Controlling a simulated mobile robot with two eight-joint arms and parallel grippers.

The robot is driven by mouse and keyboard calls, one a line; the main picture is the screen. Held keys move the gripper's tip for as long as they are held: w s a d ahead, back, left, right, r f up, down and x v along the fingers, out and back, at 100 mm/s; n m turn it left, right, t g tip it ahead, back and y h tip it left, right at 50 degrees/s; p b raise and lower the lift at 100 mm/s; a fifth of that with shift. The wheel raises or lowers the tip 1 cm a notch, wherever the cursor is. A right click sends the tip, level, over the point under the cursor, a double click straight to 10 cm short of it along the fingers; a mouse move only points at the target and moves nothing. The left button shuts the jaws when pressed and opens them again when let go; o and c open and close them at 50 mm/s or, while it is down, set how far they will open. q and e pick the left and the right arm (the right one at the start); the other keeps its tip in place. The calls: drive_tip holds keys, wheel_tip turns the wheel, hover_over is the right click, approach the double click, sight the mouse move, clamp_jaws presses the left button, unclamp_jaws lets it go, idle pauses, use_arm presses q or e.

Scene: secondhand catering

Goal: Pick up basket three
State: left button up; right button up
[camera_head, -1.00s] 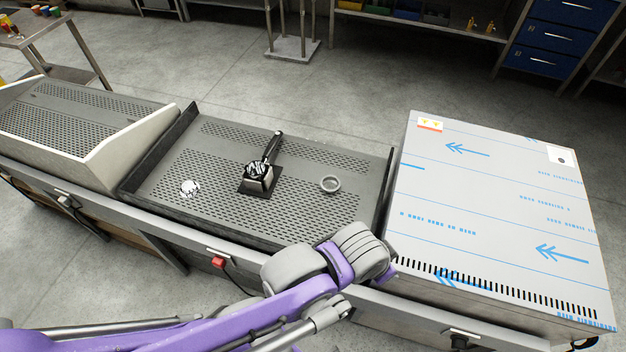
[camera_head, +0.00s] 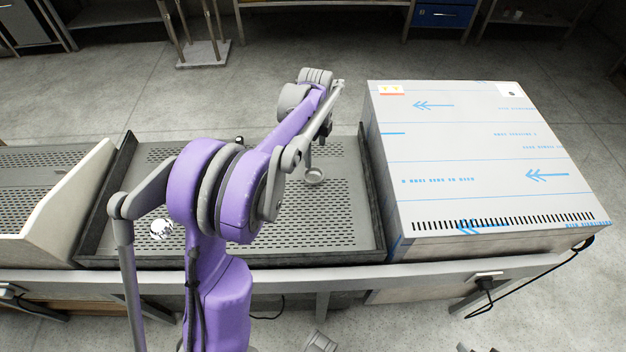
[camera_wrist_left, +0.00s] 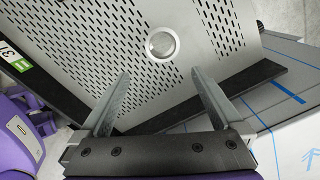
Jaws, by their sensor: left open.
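A small round metal basket (camera_head: 314,176) stands on the right part of the perforated tray (camera_head: 345,215). No number shows on it. In the left wrist view the same round basket (camera_wrist_left: 161,44) shows from above, with a light inside and a bright rim. My left gripper (camera_wrist_left: 160,74) is open and empty; its two fingers point toward the basket, which lies beyond the fingertips and between their lines. In the head view my left arm reaches over the tray and hides its middle. Another shiny round piece (camera_head: 161,229) lies at the tray's left.
A large box-shaped unit (camera_head: 470,150) with blue arrows on its film stands right of the tray. A raised side wall (camera_head: 70,190) borders it on the left. The tray has a dark raised right edge (camera_wrist_left: 262,78).

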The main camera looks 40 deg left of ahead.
use_arm(q)
drive_tip(key=a+f, duration=0.2)
drive_tip(key=m, duration=0.1)
hover_over(314, 176)
drive_tip(key=f, duration=0.4)
drive_tip(key=shift+a+f, duration=0.2)
drive_tip(key=shift+f, duration=0.1)
drive_tip(key=f, duration=0.5)
drive_tip(key=shift+s+d+f+b, duration=0.1)
drive_tip(key=shift+d+f+b, duration=0.15)
drive_tip(key=shift+f+b, duration=0.1)
drive_tip(key=c, duration=0.7)
drive_tip(key=shift+c, duration=0.2)
drive_tip(key=shift+r, duration=0.15)
